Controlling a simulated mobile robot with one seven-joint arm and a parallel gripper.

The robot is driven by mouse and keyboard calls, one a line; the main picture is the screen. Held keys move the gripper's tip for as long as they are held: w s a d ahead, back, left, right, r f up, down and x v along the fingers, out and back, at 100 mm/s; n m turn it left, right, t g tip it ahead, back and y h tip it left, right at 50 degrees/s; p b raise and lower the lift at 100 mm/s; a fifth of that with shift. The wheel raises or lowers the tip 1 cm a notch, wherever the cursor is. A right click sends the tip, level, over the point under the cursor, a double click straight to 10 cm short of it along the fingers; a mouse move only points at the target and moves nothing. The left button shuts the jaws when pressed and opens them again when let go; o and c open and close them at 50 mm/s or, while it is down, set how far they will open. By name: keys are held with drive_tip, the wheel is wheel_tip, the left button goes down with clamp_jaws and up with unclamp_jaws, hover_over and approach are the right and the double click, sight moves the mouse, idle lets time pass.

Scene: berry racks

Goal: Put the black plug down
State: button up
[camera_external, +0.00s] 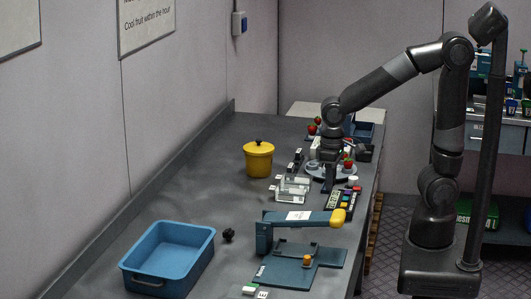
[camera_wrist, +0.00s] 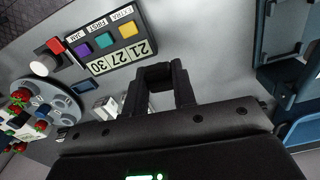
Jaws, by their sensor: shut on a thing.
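My gripper (camera_external: 328,182) hangs from the arm over the far right part of the grey bench, pointing down. In the wrist view its dark fingers (camera_wrist: 160,74) are closed on a small black piece, the black plug (camera_wrist: 157,72). The plug is hard to tell from the dark fingers. It is held in front of the panel with coloured buttons; I cannot tell how high above the bench it is.
A button panel (camera_external: 344,199), a round grey plate with strawberries (camera_wrist: 50,108) and clear racks (camera_external: 292,188) are close by. A yellow pot (camera_external: 258,159), blue tray (camera_external: 168,255), blue press (camera_external: 300,225) and small black knob (camera_external: 228,235) stand on the bench. The left middle is bare.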

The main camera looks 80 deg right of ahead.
drive_tip(key=shift+w+d+r, duration=0.1)
drive_tip(key=shift+d+r, duration=0.05)
drive_tip(key=shift+d, duration=0.15)
drive_tip(key=w+d+f, duration=0.1)
drive_tip(key=w+f, duration=0.1)
drive_tip(key=w, duration=0.5)
drive_tip(key=w+d+f+m, duration=0.1)
drive_tip(key=w+d+f, duration=0.1)
drive_tip(key=w, duration=0.6)
drive_tip(key=w+d+f+m, duration=0.1)
drive_tip(key=w+d+f, duration=0.1)
drive_tip(key=w, duration=0.6)
drive_tip(key=shift+d+f, duration=0.15)
drive_tip(key=shift+f, duration=0.55)
drive_tip(key=shift+s+d+r, duration=0.1)
drive_tip(key=shift+r, duration=0.15)
drive_tip(key=s+r+n, duration=0.3)
drive_tip(key=s+r, duration=0.3)
drive_tip(key=r, duration=0.1)
hover_over(259, 219)
wheel_tip(259, 219, down, 7)
drive_tip(key=shift+s, duration=0.1)
drive_tip(key=shift+f, duration=1.95)
drive_tip(key=shift+f, duration=0.15)
